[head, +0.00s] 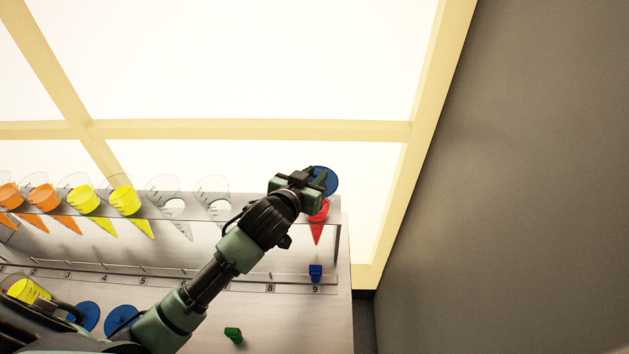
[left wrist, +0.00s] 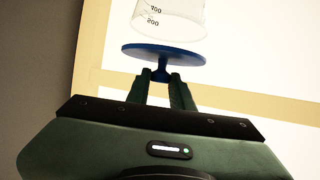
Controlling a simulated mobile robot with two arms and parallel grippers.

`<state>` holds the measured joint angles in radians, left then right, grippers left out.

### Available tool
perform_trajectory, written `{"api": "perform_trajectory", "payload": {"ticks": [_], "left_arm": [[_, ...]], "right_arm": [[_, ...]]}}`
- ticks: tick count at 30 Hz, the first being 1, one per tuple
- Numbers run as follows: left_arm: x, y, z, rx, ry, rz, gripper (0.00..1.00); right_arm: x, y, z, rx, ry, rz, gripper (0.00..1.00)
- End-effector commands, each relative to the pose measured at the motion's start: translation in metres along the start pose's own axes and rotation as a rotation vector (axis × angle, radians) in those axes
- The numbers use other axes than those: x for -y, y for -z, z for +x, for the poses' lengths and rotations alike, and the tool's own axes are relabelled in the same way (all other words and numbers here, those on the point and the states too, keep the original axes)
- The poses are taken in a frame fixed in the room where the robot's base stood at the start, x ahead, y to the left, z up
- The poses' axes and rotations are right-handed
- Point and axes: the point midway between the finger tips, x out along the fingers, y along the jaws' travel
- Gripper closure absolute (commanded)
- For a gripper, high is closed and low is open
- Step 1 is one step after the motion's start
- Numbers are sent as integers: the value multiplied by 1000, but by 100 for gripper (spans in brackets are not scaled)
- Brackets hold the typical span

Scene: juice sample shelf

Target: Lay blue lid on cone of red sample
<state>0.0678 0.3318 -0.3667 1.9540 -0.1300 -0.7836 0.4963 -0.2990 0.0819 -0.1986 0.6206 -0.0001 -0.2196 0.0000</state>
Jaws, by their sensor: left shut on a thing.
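The red sample cone (head: 317,228) hangs in the rack at the far right, above the number 9. Its clear upper part is mostly hidden by my gripper and the lid in the head view. My left gripper (head: 316,179) is shut on the knob of a round blue lid (head: 328,185), just over the cone's mouth. In the left wrist view, the fingers (left wrist: 168,80) grip the knob, and the blue lid (left wrist: 163,54) lies across the wide end of a clear graduated cone (left wrist: 168,18). I cannot tell whether lid and rim touch. My right gripper is not in view.
The rack (head: 255,210) also holds empty, yellow (head: 125,200) and orange (head: 42,197) cones to the left. Two blue lids (head: 86,315) lie at the lower left. A blue plug (head: 315,272) is below the red cone; a green plug (head: 233,335) lies in front. A grey wall is right.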

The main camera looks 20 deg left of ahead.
Motion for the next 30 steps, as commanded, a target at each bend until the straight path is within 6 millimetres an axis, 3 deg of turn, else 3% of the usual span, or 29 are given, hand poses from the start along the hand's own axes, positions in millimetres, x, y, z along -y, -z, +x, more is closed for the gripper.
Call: {"api": "perform_trajectory", "payload": {"ticks": [5, 18, 19, 21, 30], "left_arm": [[0, -22, 9, 3, 1, -1, 100], [0, -29, 12, 1, 0, -1, 100], [0, -28, 12, 1, 0, -1, 70], [0, -28, 12, 1, 0, -1, 56], [0, -27, 11, 1, 1, -1, 56]], "right_arm": [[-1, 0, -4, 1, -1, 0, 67], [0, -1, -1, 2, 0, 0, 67], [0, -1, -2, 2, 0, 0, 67], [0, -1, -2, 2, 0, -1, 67], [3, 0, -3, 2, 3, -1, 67]]}}
